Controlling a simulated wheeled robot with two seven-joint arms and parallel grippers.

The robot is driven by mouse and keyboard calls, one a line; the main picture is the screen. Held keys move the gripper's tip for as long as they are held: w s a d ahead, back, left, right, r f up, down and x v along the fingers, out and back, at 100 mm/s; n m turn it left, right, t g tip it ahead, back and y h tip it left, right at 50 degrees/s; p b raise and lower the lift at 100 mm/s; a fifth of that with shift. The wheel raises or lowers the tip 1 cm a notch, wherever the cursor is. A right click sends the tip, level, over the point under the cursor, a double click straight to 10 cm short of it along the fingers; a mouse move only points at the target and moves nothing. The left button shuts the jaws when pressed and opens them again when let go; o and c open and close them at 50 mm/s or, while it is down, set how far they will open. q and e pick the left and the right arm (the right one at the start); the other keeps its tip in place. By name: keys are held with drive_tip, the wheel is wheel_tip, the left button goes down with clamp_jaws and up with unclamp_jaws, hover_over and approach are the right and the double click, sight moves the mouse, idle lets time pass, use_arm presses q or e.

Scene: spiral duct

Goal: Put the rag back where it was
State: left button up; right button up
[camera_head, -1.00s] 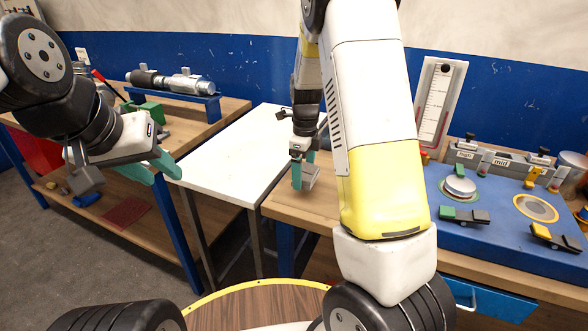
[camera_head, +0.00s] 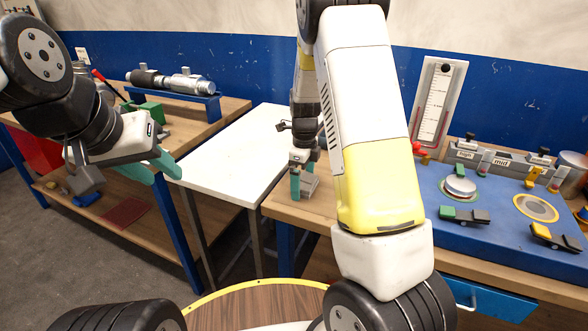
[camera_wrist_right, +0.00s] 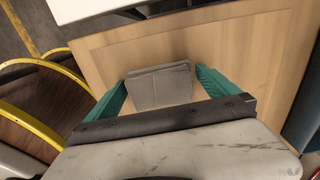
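A grey, folded, cloth-like piece, which looks like the rag (camera_wrist_right: 160,86), shows in the right wrist view over the wooden bench top. My right gripper (camera_wrist_right: 161,77) has its green fingers spread on either side of it, with a narrow gap at the right finger. In the head view my right gripper (camera_head: 301,187) points down near the bench's left front corner, and I cannot make out the rag clearly there. My left gripper (camera_head: 158,170) is open and empty, in front of the left bench.
A white table (camera_head: 235,155) stands left of the wooden bench (camera_head: 283,208). A blue board (camera_head: 490,215) with switches and dials fills the bench's right side. A gauge panel (camera_head: 437,105) stands behind it. The left bench holds a metal duct assembly (camera_head: 170,80).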

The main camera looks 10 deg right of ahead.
sight(303, 180)
drive_tip(key=s+r+n+t+y, duration=0.1)
drive_tip(key=s+r+n, duration=0.2)
drive_tip(key=r, duration=0.6)
drive_tip(key=s+r+n, duration=0.2)
drive_tip(key=r, duration=0.7)
drive_tip(key=s+r+n+t, duration=0.2)
drive_tip(key=s+r+n, duration=0.1)
drive_tip(key=s+n, duration=0.7)
drive_tip(key=s+a+r+n+t+y, duration=0.1)
drive_tip(key=s+r+n+t, duration=0.2)
drive_tip(key=s+n, duration=0.6)
drive_tip(key=shift+s+a+n, duration=0.3)
drive_tip(key=shift+s+n, duration=0.05)
drive_tip(key=shift+n, duration=0.25)
drive_tip(key=shift+r, duration=0.15)
